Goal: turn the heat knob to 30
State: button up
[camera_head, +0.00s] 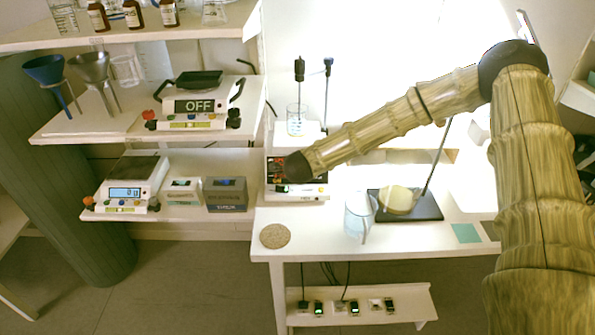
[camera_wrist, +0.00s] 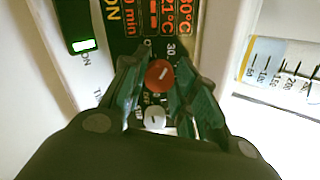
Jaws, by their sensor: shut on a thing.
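A white heating unit (camera_head: 310,193) stands on the bench under my arm's end, its dark display panel partly hidden by my gripper in the head view. In the wrist view the display (camera_wrist: 160,18) reads ON with orange-red figures, including 21°C. A red knob (camera_wrist: 158,73) with a pale mark sits below the display, close to a printed 30. My gripper (camera_wrist: 159,84) has its two green-grey fingers on either side of the red knob, shut on it. A white knob (camera_wrist: 154,116) sits just below, between the fingers. The mark's exact reading is unclear.
A lit green switch (camera_wrist: 84,45) is left of the panel in the wrist view. A graduated beaker (camera_wrist: 285,75) is at right. In the head view, a glass beaker (camera_head: 358,215) and a dark stand base (camera_head: 425,207) are right of the unit. A cork disc (camera_head: 275,236) lies in front.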

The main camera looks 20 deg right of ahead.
dwell(0.4)
jog(key=o, duration=1)
jog(key=v, duration=1.2)
